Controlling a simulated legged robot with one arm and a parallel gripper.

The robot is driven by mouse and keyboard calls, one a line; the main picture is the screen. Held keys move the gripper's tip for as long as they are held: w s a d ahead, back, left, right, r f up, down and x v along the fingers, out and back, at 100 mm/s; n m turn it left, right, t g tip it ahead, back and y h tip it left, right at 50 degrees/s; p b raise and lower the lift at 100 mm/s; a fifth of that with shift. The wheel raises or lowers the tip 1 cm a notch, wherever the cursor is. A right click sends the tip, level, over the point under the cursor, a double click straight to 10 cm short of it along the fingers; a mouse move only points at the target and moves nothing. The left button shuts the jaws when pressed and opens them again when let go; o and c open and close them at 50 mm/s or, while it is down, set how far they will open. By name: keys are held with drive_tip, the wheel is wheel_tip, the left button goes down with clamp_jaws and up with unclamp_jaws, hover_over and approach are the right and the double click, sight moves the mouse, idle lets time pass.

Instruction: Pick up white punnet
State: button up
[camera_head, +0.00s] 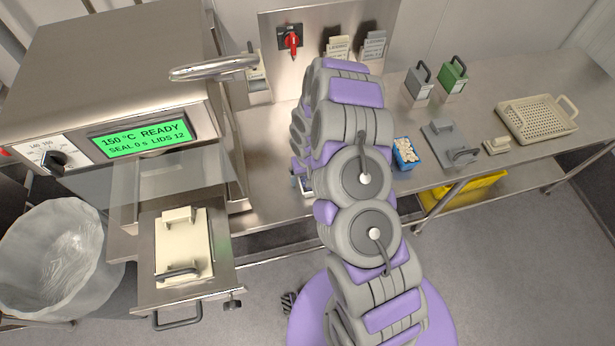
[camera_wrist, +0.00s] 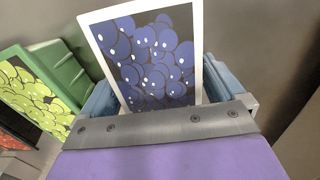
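The white punnet (camera_wrist: 199,60) holds dark blue berries and shows in the middle of the wrist view, its near end hidden behind the metal bar of my gripper (camera_wrist: 155,92). The two blue-grey fingers lie on either side of its white rim, close to it. Whether they press on it or stand slightly apart cannot be told. In the head view, my arm hides the gripper and most of what is around it; only a small blue and white patch shows at the arm's left side.
A green punnet (camera_wrist: 62,80) with green fruit stands left in the wrist view. In the head view, a blue container (camera_head: 405,161) with pale contents stands on the steel bench, near a grey plate (camera_head: 450,138) and a perforated tray (camera_head: 538,118). The sealing machine (camera_head: 110,60) with its extended drawer (camera_head: 145,250) is left.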

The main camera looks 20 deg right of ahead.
drive_tip(key=c, duration=1)
drive_tip(key=shift+o, duration=0.2)
drive_tip(key=shift+r, duration=0.55)
drive_tip(key=r, duration=0.2)
drive_tip(key=shift+s+r+p, duration=0.35)
drive_tip(key=shift+r+p, duration=0.05)
drive_tip(key=s+r, duration=0.1)
drive_tip(key=s, duration=1.4)
drive_tip(key=shift+s+p, duration=0.15)
drive_tip(key=shift+p, duration=0.25)
